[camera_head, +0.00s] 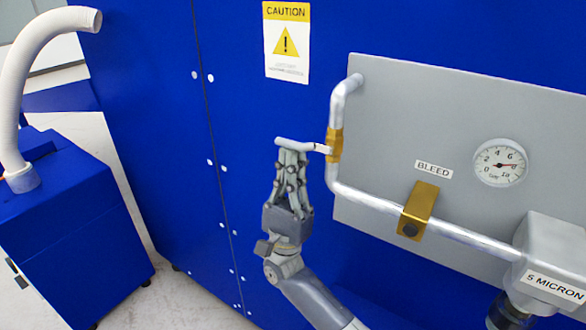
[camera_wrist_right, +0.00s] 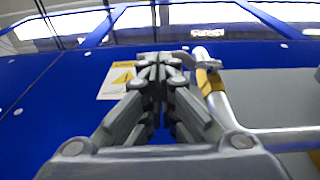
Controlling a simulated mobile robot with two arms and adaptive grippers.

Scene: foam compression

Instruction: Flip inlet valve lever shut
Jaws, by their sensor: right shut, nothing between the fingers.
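The inlet valve has a brass body (camera_head: 335,146) on the vertical run of a silver pipe. Its silver lever (camera_head: 318,148) sticks out to the left of the body, roughly level and across the pipe. My right gripper (camera_head: 291,153) is shut and empty, pointing up, with its fingertips right at the lever's outer end. Whether they touch it I cannot tell. In the right wrist view the shut fingertips (camera_wrist_right: 161,60) are just left of the lever (camera_wrist_right: 185,59) and the brass body (camera_wrist_right: 208,81). My left gripper is not in view.
A grey panel (camera_head: 400,110) carries a gauge (camera_head: 499,163), a BLEED label (camera_head: 434,169), a second brass valve (camera_head: 419,209) and a filter housing (camera_head: 552,260). A blue cabinet (camera_head: 240,130) with a caution sign (camera_head: 286,42) stands behind. A white hose (camera_head: 20,80) is at left.

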